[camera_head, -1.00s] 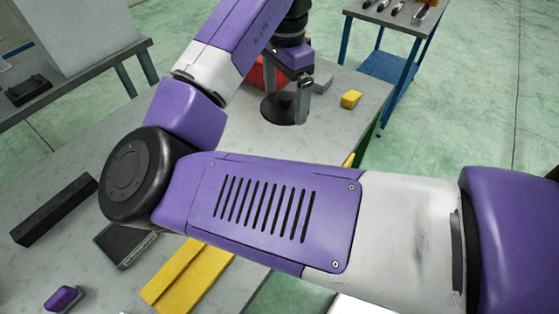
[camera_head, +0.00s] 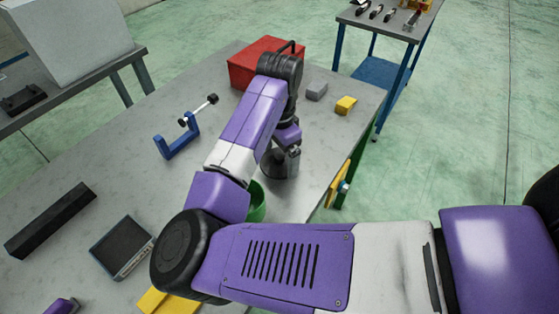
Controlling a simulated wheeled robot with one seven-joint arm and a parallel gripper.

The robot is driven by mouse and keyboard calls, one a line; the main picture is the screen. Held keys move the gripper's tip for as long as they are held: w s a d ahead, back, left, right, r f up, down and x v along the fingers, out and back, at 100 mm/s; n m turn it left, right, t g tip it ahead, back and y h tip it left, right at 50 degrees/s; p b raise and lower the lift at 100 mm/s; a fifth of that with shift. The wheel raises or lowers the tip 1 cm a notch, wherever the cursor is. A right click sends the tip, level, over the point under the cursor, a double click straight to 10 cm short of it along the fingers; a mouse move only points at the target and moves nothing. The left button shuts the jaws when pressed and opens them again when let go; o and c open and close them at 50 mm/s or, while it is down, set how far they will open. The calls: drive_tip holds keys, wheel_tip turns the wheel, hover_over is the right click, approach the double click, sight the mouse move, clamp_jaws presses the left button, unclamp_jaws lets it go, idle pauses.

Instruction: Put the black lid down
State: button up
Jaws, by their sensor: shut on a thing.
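The black lid (camera_head: 273,163) is a dark round piece over the grey worktable, partly hidden by my gripper. My gripper (camera_head: 293,161) points down and is shut on it, close above the tabletop. I cannot tell whether the lid touches the table. My purple and white arm crosses the view and hides part of the table.
A green round container (camera_head: 258,204) stands near my gripper, partly behind my arm. A red box (camera_head: 250,68), grey block (camera_head: 317,91) and yellow block (camera_head: 346,105) lie beyond. Bare tabletop (camera_head: 318,160) shows right of my gripper.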

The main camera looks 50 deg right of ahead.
sight(280, 163)
drive_tip(key=shift+f, duration=1.35)
drive_tip(key=shift+f, duration=0.1)
drive_tip(key=o, duration=1)
